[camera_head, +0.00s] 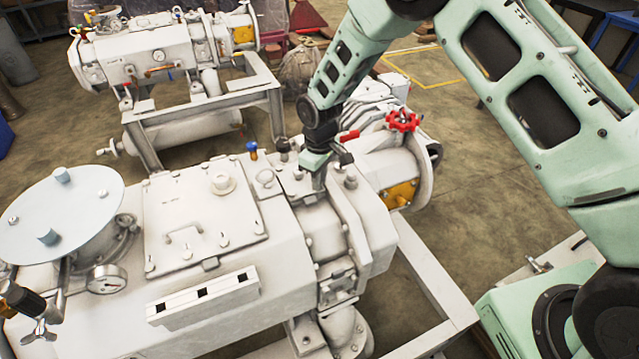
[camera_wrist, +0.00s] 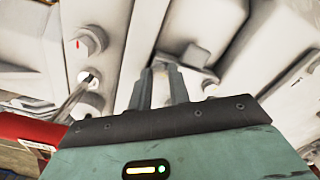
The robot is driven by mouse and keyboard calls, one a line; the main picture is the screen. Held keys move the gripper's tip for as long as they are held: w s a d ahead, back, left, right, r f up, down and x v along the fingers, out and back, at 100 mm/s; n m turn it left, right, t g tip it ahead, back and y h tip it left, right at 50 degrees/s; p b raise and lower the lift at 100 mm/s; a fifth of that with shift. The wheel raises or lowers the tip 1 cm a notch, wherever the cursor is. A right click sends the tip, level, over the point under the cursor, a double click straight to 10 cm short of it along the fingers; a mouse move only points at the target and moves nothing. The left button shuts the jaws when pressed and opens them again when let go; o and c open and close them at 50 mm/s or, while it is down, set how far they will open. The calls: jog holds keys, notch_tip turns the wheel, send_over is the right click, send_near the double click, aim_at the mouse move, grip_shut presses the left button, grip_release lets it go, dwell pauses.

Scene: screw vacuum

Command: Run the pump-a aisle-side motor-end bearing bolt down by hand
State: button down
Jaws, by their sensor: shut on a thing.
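The white pump in front of me has a bearing housing (camera_head: 325,235) at its motor end. My gripper (camera_head: 318,188) points down onto the top of this housing. In the wrist view, my gripper's two narrow grey fingers (camera_wrist: 162,88) are close together at the housing. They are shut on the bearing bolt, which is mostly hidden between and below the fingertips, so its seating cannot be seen. A bolt head with a red mark (camera_wrist: 90,42) stands left of the fingers, apart from them.
A red handwheel (camera_head: 403,121) and a small red-ended part (camera_head: 348,137) are close to my gripper on the right. A second pump (camera_head: 150,60) stands behind. Floor is open at right.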

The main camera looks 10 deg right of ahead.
jog(key=m+b, duration=0.2)
jog(key=m, duration=0.2)
jog(key=shift+w+m, duration=0.1)
jog(key=shift+m, duration=0.2)
jog(key=m+b, duration=0.1)
jog(key=m, duration=0.2)
jog(key=shift+a+r+m, duration=0.1)
jog(key=shift+m, duration=0.3)
jog(key=m, duration=0.4)
jog(key=shift+b, duration=0.4)
jog(key=m, duration=0.5)
jog(key=shift+r, duration=0.15)
jog(key=m+p, duration=0.1)
jog(key=m, duration=0.2)
jog(key=shift+m, duration=0.3)
jog(key=m+p, duration=0.1)
jog(key=m, duration=0.3)
jog(key=shift+w+m, duration=0.1)
jog(key=shift+m, duration=0.2)
jog(key=m+p, duration=0.1)
jog(key=m, duration=0.3)
jog(key=shift+p, duration=0.3)
jog(key=shift+m+p, duration=0.5)
jog(key=shift+m, duration=1.4)
